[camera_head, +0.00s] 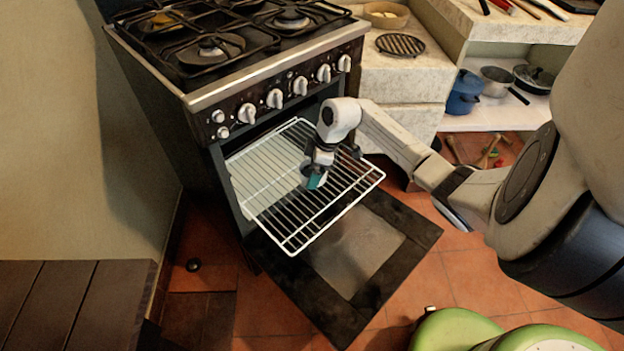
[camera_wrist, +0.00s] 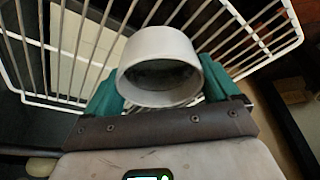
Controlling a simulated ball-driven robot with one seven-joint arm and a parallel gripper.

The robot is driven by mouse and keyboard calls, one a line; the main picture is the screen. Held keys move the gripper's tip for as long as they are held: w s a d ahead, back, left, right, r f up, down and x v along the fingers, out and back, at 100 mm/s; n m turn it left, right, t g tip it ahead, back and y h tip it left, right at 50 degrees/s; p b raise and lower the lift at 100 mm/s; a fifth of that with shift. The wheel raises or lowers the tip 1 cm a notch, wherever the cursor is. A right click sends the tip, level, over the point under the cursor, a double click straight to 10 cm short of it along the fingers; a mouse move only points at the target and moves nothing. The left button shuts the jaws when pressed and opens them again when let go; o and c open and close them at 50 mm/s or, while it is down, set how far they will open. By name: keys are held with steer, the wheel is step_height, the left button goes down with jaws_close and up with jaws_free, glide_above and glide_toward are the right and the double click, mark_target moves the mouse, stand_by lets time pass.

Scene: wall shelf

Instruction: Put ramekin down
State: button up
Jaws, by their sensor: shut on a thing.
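The ramekin (camera_wrist: 160,58) is a small white round dish with a dark inside. In the wrist view it sits between the two teal fingers of my gripper (camera_wrist: 161,92), which are shut on it. In the head view my gripper (camera_head: 314,181) is over the pulled-out white wire oven rack (camera_head: 290,238), and the ramekin (camera_head: 308,171) is mostly hidden by the gripper. The rack bars show behind and around the ramekin in the wrist view. I cannot tell whether the ramekin touches the rack.
The oven door (camera_head: 345,262) hangs open below the rack. The stove top (camera_head: 220,45) with knobs is above. A counter (camera_head: 405,75) and a shelf with a blue pot (camera_head: 464,92) stand to the right. Much of the rack is bare.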

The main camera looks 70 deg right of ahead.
steer(key=shift+w+d+f+b, duration=0.2)
steer(key=shift+w+f+b, duration=0.1)
steer(key=shift+f, duration=0.2)
step_height(320, 180, down, 3)
steer(key=shift+r+b, duration=0.1)
steer(key=shift+b, duration=0.65)
steer(key=o, duration=0.9)
steer(key=shift+o, duration=0.2)
steer(key=p+v, duration=0.4)
steer(key=v, duration=0.8)
steer(key=shift+s, duration=0.1)
